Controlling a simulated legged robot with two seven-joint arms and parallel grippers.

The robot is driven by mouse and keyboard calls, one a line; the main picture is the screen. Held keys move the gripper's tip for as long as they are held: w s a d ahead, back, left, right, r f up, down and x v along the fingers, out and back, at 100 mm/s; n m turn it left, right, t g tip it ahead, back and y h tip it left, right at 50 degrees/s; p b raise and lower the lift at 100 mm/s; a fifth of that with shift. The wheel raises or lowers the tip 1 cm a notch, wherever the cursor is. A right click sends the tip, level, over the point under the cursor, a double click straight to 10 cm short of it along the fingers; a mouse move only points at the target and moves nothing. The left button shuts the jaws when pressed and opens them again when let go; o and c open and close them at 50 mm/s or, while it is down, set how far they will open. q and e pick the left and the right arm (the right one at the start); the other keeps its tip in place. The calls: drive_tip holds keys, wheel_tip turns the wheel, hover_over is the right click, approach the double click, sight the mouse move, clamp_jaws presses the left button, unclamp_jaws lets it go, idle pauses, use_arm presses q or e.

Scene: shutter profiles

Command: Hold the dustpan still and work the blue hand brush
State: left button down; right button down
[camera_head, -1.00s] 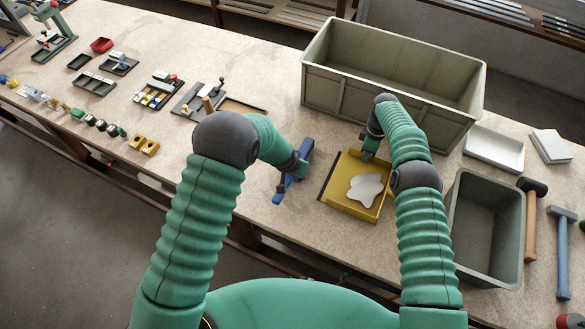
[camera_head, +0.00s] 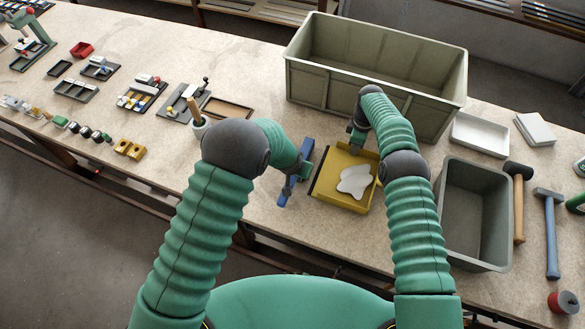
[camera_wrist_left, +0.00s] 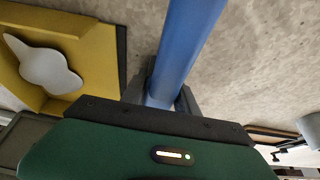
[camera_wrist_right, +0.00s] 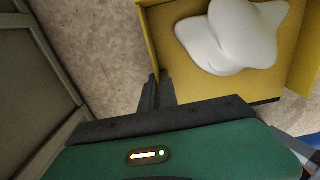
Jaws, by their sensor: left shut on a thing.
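My left gripper (camera_head: 302,172) is shut on the brush, whose blue bar (camera_wrist_left: 185,45) rises between the fingers in the left wrist view.
A large grey-green crate (camera_head: 375,85) stands behind the dustpan. A smaller grey bin (camera_head: 443,215) is to the right, with hammers (camera_head: 548,230) beyond it. A white tray (camera_head: 480,135) is behind. Trays of small parts (camera_head: 140,95) fill the left. Bare bench lies near the brush.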

use_arm(q)
drive_tip(key=shift+r, duration=3.05)
use_arm(e)
drive_tip(key=c, duration=1.6)
unclamp_jaws()
drive_tip(key=shift+o, duration=0.2)
